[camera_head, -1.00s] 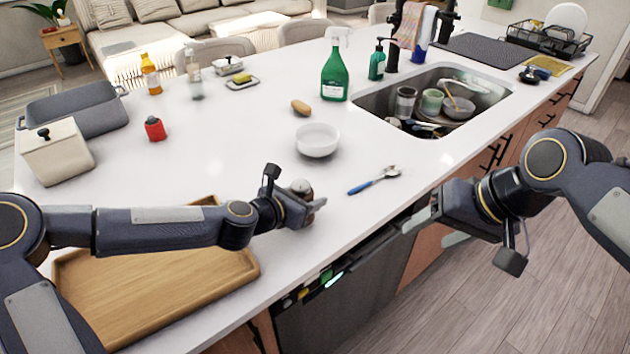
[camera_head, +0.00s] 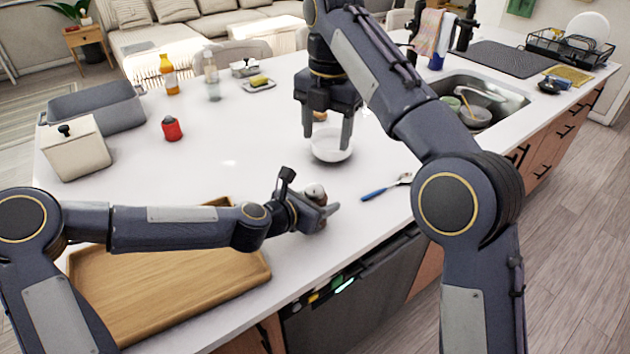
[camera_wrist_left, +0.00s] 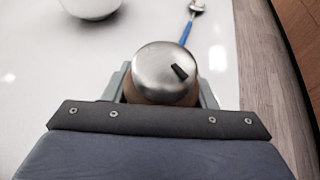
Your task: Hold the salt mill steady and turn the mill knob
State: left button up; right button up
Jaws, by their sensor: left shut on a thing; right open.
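The salt mill (camera_head: 314,193) stands upright on the white counter near its front edge, mostly hidden by my gripper in the head view. My left gripper (camera_head: 325,212) is shut around its body from the side. In the left wrist view the mill's round silver top (camera_wrist_left: 165,72) with a dark knob mark (camera_wrist_left: 180,72) sits between the two fingers. My right gripper (camera_head: 328,138) is open and empty, pointing down. It is above the counter, in front of the white bowl (camera_head: 331,150) in the picture, higher than and beyond the mill.
A blue-handled spoon (camera_head: 384,187) lies right of the mill. A wooden tray (camera_head: 170,290) lies under my left arm. A red shaker (camera_head: 172,128), a cream canister (camera_head: 75,150) and a grey bin (camera_head: 100,108) stand at left. The sink (camera_head: 490,95) is at the back right.

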aim_at(316, 187)
jog(key=f, duration=0.4)
jog(key=a+f+n, duration=0.1)
jog(key=f, duration=0.3)
jog(key=a+f+n, duration=0.1)
jog(key=f, duration=0.3)
jog(key=shift+w+f, duration=0.1)
jog(key=shift+f, duration=0.2)
jog(key=c, duration=1)
jog(key=shift+m, duration=0.3)
jog(key=m, duration=0.4)
jog(key=shift+m, duration=0.4)
jog(key=m, duration=0.5)
jog(key=shift+d, duration=0.1)
